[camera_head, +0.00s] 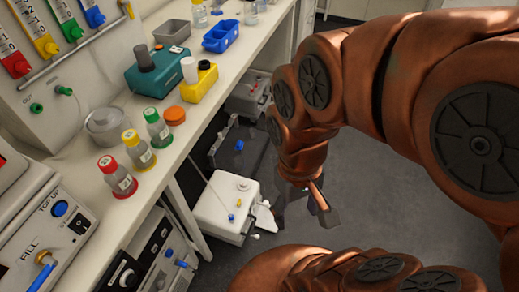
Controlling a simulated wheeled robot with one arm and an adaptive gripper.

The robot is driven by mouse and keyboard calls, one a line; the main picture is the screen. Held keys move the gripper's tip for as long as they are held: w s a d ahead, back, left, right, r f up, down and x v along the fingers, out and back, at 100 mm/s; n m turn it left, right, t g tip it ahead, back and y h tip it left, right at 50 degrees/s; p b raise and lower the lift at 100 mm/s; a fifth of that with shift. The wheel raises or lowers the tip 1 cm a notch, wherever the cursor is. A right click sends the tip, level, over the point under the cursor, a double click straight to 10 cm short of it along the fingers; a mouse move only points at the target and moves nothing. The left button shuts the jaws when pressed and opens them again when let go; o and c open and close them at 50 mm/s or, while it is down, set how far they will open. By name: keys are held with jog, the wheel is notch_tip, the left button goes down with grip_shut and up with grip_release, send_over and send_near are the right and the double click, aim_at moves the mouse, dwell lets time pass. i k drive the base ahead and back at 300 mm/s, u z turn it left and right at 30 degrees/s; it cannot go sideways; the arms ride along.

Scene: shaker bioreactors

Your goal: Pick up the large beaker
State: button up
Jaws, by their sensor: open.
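I cannot pick out a large beaker with certainty. A wide, low, clear round vessel (104,128) stands on the white bench at left, behind the small bottles; I cannot tell if it is the beaker. Small clear glassware (250,14) stands at the far end of the bench, partly cut off by the top edge. My gripper (303,208) is open and empty. It hangs over the floor, to the right of the bench and apart from everything on it. My copper arm comes in from the right and hides part of the room.
Bottles with red (120,181), yellow (140,153) and green (158,131) caps stand along the bench edge (172,158). Behind them are a teal box (150,78), a yellow box (199,85) and a blue tray (221,36). A white box (226,207) stands low beside my gripper. Grey floor (400,210) is clear.

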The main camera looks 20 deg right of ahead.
aim_at(239, 161)
jog(key=u, duration=3.55)
jog(key=k, duration=1.4)
jog(key=z, duration=1.8)
